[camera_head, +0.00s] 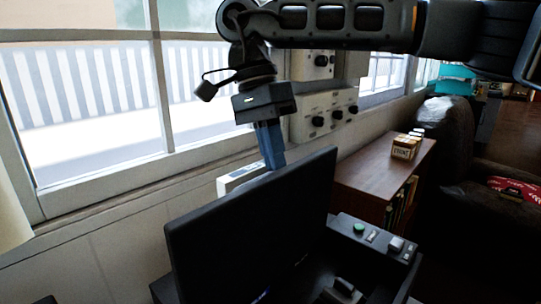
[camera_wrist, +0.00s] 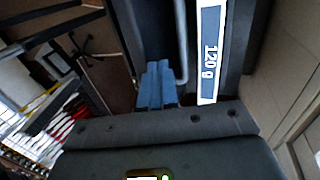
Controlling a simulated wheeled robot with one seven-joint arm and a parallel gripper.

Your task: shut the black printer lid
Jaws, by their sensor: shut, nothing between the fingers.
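The black printer lid (camera_head: 250,230) stands raised, tilted up from the dark printer body (camera_head: 385,238), in the head view. My gripper (camera_head: 275,163) points down with its blue fingers together and empty. It is behind the lid, on the window side, near the upper edge. The lid's edge hides the fingertips' lower surroundings, so I cannot tell whether they touch it.
A window (camera_head: 90,100) and sill run along the left and back. A wall panel with black knobs (camera_head: 325,118) is behind my gripper. A brown cabinet (camera_head: 375,170) with a small box (camera_head: 405,147) stands right of the lid. A dark armchair (camera_head: 455,150) is further right.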

